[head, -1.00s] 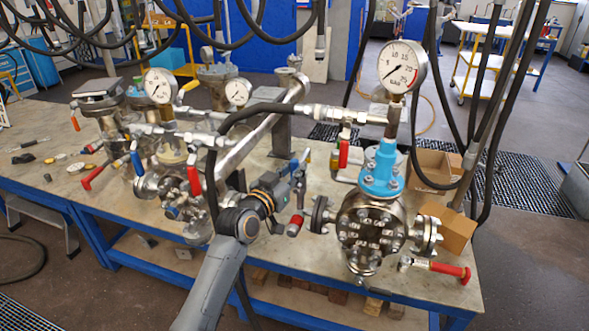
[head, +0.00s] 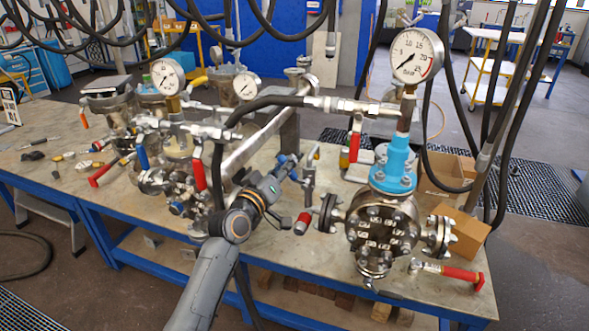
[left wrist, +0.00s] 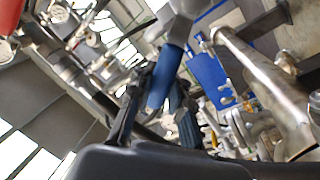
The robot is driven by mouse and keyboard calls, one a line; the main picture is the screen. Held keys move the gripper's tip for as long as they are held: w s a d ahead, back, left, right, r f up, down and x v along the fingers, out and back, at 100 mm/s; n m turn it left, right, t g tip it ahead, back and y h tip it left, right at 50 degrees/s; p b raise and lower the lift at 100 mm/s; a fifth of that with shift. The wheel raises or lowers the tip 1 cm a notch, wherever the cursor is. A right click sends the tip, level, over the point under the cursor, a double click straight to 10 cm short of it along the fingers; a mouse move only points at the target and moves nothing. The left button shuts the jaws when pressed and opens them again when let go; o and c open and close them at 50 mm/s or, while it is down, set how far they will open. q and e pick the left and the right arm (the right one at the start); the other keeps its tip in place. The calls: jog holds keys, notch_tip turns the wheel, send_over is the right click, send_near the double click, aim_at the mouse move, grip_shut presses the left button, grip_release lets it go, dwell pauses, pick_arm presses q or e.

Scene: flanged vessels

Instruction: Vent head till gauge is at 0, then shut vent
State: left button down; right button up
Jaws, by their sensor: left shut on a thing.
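The vessel (head: 383,235) on the right of the bench has a bolted flanged body and a light blue neck (head: 394,166). Its round white gauge (head: 417,55) stands on top, with the needle pointing to the lower left, near the low end of the scale. My left gripper (head: 288,165) is left of this vessel, beside a small grey upright valve (head: 309,178). The left wrist view shows a blue lever handle (left wrist: 165,78) between its dark fingers, and the gripper is shut on it. The fingertips are small in the head view, and contact is partly hidden. My right gripper is out of view.
A red-handled valve (head: 356,140) hangs on the hose line at the gauge stem. Another red handle (head: 450,273) sticks out low right. More vessels and gauges (head: 167,76) crowd the left. Black hoses (head: 520,110) hang at the right. Cardboard boxes (head: 458,232) stand behind the vessel.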

pick_arm(q)
jog(key=a+f+n+t+y+b, duration=0.2)
jog(key=f+n, duration=0.5)
jog(key=n, duration=0.6)
jog(key=shift+w+a+f+y+b, duration=0.15)
jog(key=shift+w+a+y+b, duration=0.2)
jog(key=shift+a+b, duration=0.45)
jog(key=shift+d, duration=0.2)
jog(key=c, duration=1.4)
grip_release()
jog(key=shift+o, duration=0.7)
jog(key=shift+a+r, duration=0.1)
jog(key=shift+r, duration=0.15)
jog(key=v, duration=1.2)
